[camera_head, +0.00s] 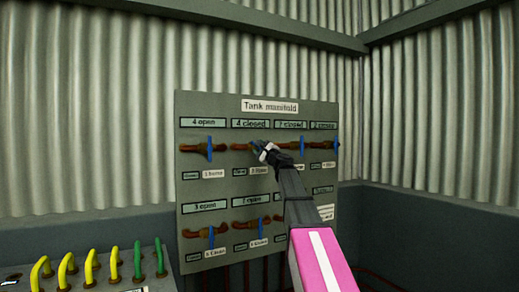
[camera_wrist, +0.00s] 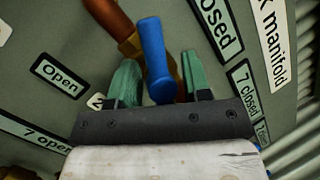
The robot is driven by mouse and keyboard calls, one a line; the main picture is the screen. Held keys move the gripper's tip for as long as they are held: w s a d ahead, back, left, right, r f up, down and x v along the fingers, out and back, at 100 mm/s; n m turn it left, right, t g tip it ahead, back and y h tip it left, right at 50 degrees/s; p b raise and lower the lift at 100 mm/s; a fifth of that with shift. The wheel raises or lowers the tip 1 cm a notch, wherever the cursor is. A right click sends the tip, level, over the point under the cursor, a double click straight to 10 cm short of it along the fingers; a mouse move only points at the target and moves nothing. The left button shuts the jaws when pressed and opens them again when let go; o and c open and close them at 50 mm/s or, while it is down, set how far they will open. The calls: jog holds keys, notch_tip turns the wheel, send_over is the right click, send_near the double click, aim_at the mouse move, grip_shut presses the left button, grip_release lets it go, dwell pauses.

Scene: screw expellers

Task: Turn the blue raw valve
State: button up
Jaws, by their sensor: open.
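Several brown valves with blue handles sit in two rows on a grey panel (camera_head: 262,108) labelled "Tank manifold"; I cannot read "raw" on any label. My gripper (camera_head: 262,150) is at the second top-row valve, under a sign reading "4 closed", and covers most of it. In the wrist view a blue valve handle (camera_wrist: 153,60) on a brown-orange pipe (camera_wrist: 118,25) lies between the two green fingers of my gripper (camera_wrist: 160,72). The jaws are open, with a finger on each side of the handle. I cannot tell whether either finger touches it.
Other blue handles stand close by in the top row (camera_head: 210,148) and at the right (camera_head: 302,147). Lower-row handles (camera_head: 211,237) show below. A console with yellow (camera_head: 67,265) and green (camera_head: 137,262) loops stands at the lower left. Corrugated walls close in behind.

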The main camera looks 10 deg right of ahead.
grip_shut()
jog(key=shift+n, duration=0.6)
jog(key=shift+n+g+y, duration=0.45)
jog(key=shift+n+g, duration=0.25)
jog(key=shift+n, duration=0.85)
jog(key=shift+n+g+y, duration=0.45)
jog(key=shift+n+g, duration=0.25)
jog(key=shift+n, duration=0.85)
grip_release()
jog(key=shift+r, duration=0.1)
